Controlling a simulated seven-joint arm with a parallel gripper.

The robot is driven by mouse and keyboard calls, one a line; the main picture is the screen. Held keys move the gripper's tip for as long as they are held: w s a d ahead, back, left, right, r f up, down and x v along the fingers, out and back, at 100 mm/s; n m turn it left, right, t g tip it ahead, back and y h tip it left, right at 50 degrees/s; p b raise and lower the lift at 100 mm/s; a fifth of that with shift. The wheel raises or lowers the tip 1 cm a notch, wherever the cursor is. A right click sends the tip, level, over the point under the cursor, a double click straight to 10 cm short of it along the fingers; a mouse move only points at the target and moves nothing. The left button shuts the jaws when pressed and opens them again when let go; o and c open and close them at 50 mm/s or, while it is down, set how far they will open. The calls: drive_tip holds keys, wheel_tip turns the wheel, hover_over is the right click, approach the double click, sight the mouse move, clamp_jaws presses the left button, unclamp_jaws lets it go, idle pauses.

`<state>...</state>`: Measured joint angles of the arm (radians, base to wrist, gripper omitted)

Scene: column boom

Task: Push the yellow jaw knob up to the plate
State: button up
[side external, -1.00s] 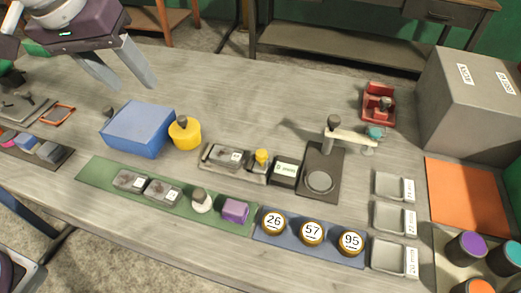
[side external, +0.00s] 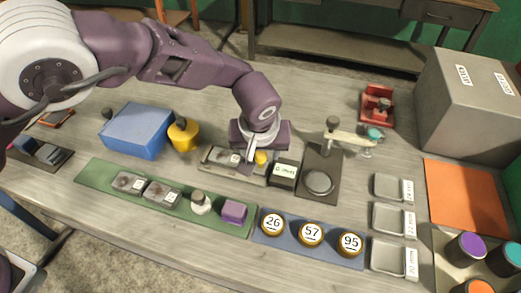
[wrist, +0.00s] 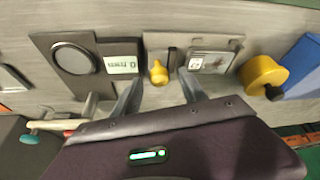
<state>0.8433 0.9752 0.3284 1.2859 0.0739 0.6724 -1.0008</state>
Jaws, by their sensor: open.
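The yellow jaw knob (side external: 261,157) sits on a grey gauge base (side external: 218,153), partly hidden by my arm. It also shows in the wrist view (wrist: 158,72). The plate (side external: 233,159) lies on the same base to the left of the knob; in the wrist view the plate (wrist: 212,62) is to the right, with a gap and a dark upright piece between them. My gripper (wrist: 158,88) is open over the knob, one finger on each side of it in the picture. I cannot tell whether a finger touches the knob. In the side view the fingers are hidden.
A small display box (side external: 285,172) stands right of the knob, beside a dark stand (side external: 322,160) with a round pad. A yellow cylinder (side external: 184,134) and blue block (side external: 135,130) stand left. A green mat (side external: 165,199) and numbered discs (side external: 310,234) lie in front.

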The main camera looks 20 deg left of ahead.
clamp_jaws()
drive_tip(key=shift+r, duration=0.1)
idle(1.2)
